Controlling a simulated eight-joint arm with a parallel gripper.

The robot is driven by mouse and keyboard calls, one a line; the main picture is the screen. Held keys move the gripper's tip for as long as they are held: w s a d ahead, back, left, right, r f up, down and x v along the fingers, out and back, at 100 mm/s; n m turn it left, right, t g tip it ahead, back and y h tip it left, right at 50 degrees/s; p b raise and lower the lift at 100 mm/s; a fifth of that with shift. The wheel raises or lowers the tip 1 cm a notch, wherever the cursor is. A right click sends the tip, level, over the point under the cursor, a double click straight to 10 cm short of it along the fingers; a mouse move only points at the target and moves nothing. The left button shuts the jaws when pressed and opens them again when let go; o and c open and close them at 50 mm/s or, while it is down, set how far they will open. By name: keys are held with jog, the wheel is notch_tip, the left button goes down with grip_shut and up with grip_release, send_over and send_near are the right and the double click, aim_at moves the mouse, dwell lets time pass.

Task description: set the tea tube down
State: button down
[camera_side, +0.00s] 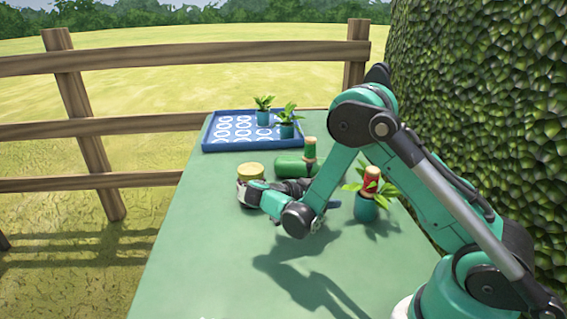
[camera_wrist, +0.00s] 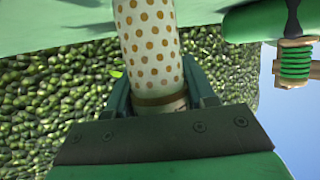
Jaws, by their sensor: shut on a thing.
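The tea tube (camera_wrist: 150,45) is white with gold dots and a gold band near its end in the wrist view. My gripper (camera_wrist: 160,92) is shut on it near that band, one finger on each side. The tube's other end runs out of the top of the frame. My gripper hides most of the body below. I cannot tell whether the tube's base touches the table.
A blue tray (camera_side: 212,145) with white rings holds two potted plants (camera_side: 287,130) at the back. A green cylinder (camera_side: 290,166) lies close by, with a green-wound spool (camera_side: 309,150) beside it. Another potted plant (camera_side: 366,208) and a red-wound spool (camera_side: 372,181) are at right. The table's front-left (camera_side: 200,260) is clear.

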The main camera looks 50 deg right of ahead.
jog(key=shift+f, duration=0.6)
dwell(0.4)
jog(key=shift+c, duration=1.1)
grip_release()
jog(key=shift+a, duration=0.1)
